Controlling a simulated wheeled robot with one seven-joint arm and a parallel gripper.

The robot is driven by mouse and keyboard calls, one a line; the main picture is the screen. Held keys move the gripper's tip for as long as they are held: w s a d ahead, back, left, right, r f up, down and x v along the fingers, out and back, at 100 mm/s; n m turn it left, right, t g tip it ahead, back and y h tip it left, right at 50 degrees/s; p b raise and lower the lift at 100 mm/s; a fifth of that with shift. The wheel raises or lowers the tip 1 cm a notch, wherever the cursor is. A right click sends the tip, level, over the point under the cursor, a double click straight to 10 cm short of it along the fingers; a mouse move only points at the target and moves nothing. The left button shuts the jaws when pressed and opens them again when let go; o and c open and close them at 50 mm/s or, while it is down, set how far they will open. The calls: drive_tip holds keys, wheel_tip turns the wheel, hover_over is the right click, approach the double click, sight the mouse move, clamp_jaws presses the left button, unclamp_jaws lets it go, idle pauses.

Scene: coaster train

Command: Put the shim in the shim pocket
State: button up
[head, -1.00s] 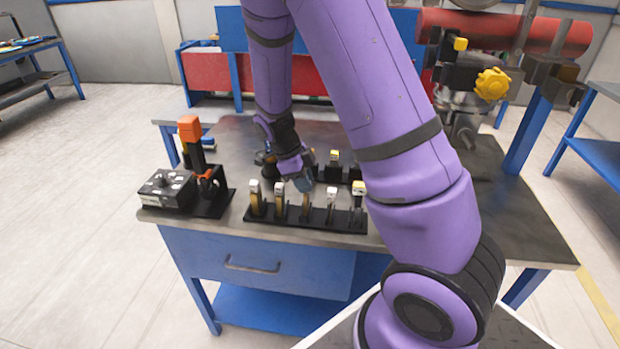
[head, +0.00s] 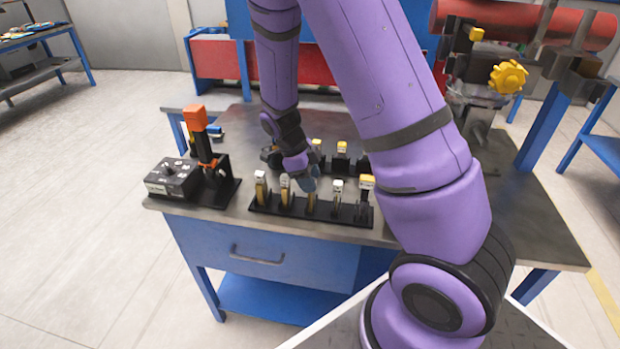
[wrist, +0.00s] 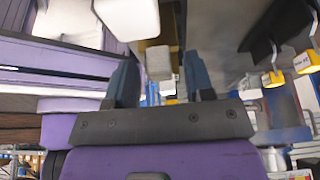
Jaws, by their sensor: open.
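A black rack (head: 335,220) at the front of the table holds a row of upright pieces with pale or yellow tops. The frames do not label which one is the shim. My gripper (head: 310,184) is over the middle of this rack, fingers pointing down. A brass-coloured middle piece (head: 311,204) stands below it, its top hidden by the fingers. In the wrist view my gripper (wrist: 160,82) is open, with a pale block-shaped top (wrist: 158,63) between its two blue-grey fingers and gaps on both sides. I cannot make out the shim pocket with certainty.
A grey-topped control box (head: 172,178) and a black stand with an orange-topped part (head: 195,118) are at the left of the table. A second row with yellow tops (head: 342,147) stands behind the rack. A yellow knob (head: 508,75) sits on machinery at the right.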

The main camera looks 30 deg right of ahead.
drive_tip(key=v, duration=1.2)
drive_tip(key=s+r+n+t+y, duration=0.2)
drive_tip(key=s+r+n, duration=0.3)
drive_tip(key=r+n, duration=0.3)
drive_tip(key=s+a+r+n+t, duration=0.1)
drive_tip(key=s+r+n+t, duration=0.2)
drive_tip(key=s+r+n, duration=0.3)
drive_tip(key=s+a+r+n+t+y, duration=0.1)
drive_tip(key=s+r+n+t, duration=0.2)
drive_tip(key=s+r+n, duration=0.4)
drive_tip(key=shift+s+a+n, duration=0.4)
drive_tip(key=shift+s+n, duration=2.6)
drive_tip(key=shift+s, duration=0.05)
